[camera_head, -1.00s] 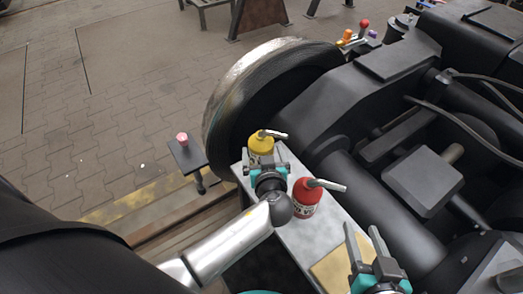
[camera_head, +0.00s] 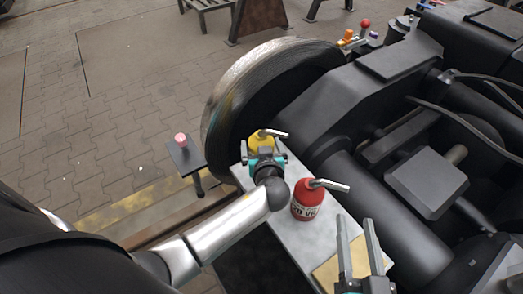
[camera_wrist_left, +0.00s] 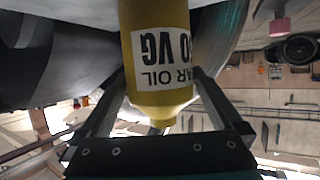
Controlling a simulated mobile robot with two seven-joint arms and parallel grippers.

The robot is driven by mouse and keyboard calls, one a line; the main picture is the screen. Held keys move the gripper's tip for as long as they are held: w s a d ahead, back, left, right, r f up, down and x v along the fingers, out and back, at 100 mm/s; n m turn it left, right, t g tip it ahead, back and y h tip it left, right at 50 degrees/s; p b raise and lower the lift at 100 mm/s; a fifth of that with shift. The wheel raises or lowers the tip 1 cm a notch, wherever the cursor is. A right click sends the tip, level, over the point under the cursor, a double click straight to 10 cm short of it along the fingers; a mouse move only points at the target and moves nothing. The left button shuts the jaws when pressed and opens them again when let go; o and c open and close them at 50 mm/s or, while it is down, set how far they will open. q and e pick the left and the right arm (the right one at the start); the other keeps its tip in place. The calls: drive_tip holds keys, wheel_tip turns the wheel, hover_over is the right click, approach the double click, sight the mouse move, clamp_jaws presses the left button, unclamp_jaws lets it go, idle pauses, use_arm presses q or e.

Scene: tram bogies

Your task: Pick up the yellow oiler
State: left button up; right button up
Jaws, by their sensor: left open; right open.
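The yellow oiler (camera_head: 259,142) stands at the far end of a light grey tabletop (camera_head: 290,236), its spout pointing right. My left gripper (camera_head: 263,158) is at the oiler, its open fingers on either side of the body. In the left wrist view the yellow oiler (camera_wrist_left: 158,60), with its white label, lies between the two open fingers (camera_wrist_left: 160,100); I cannot tell whether they touch it. A red oiler (camera_head: 306,200) stands on the same tabletop, just right of my left wrist. My right gripper (camera_head: 360,240) is open and empty at the lower right.
A large metal wheel (camera_head: 250,90) and the black bogie frame (camera_head: 340,110) stand close behind and right of the tabletop. A yellowish pad (camera_head: 328,270) lies near the right gripper. A small dark stand (camera_head: 186,157) with a pink object (camera_head: 181,138) is at the left.

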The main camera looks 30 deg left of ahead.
use_arm(q)
drive_tip(key=shift+c, duration=0.2)
drive_tip(key=c, duration=1.5)
clamp_jaws()
drive_tip(key=shift+r, duration=0.2)
